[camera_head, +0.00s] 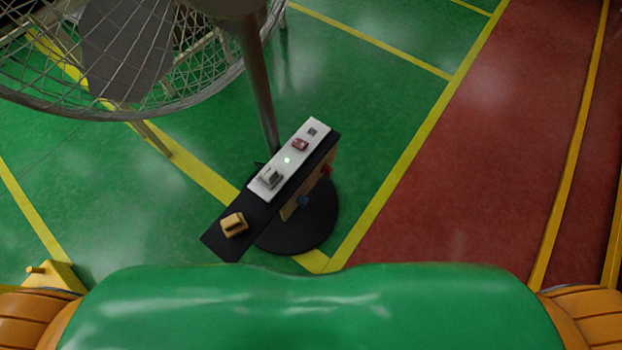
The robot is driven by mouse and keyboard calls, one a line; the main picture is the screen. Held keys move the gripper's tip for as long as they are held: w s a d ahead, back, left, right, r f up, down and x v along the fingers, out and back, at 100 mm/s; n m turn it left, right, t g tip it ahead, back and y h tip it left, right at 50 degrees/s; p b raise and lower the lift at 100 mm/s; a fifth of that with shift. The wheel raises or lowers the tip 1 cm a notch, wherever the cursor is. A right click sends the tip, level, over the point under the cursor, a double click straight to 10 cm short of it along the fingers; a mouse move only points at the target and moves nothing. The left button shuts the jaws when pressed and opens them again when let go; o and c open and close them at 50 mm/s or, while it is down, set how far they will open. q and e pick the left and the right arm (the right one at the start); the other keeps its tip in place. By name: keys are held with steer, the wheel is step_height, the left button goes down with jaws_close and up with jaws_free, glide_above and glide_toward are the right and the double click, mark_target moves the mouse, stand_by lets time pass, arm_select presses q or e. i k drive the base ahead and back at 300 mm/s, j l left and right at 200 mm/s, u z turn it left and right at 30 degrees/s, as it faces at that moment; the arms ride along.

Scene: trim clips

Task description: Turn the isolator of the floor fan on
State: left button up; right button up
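The floor fan (130,50) stands at the upper left, its wire cage cut off by the top edge. Its pole (258,90) passes behind a tilted black panel (225,242). A yellow block-like part (234,224) sits at the panel's near end. I cannot tell which part is the isolator or its position. Neither gripper is in view.
A round black base (318,215) lies under the panel. Red and blue parts show at the panel's right side. The green floor with yellow lines and the red lane (470,180) at the right look clear. My green body fills the bottom.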

mark_target(328, 170)
steer(key=i+l+u, duration=0.15)
steer(key=l+u, duration=0.2)
steer(key=l, duration=0.3)
steer(key=i+l+u, duration=0.1)
steer(key=l+u, duration=0.3)
steer(key=l, duration=0.25)
steer(key=l+u, duration=0.35)
steer(key=l, duration=0.3)
steer(key=k+l+u, duration=0.1)
steer(key=l+u, duration=0.25)
steer(key=l, duration=0.35)
steer(key=k+l+u, duration=0.2)
steer(key=l+u, duration=0.2)
steer(key=l, duration=0.25)
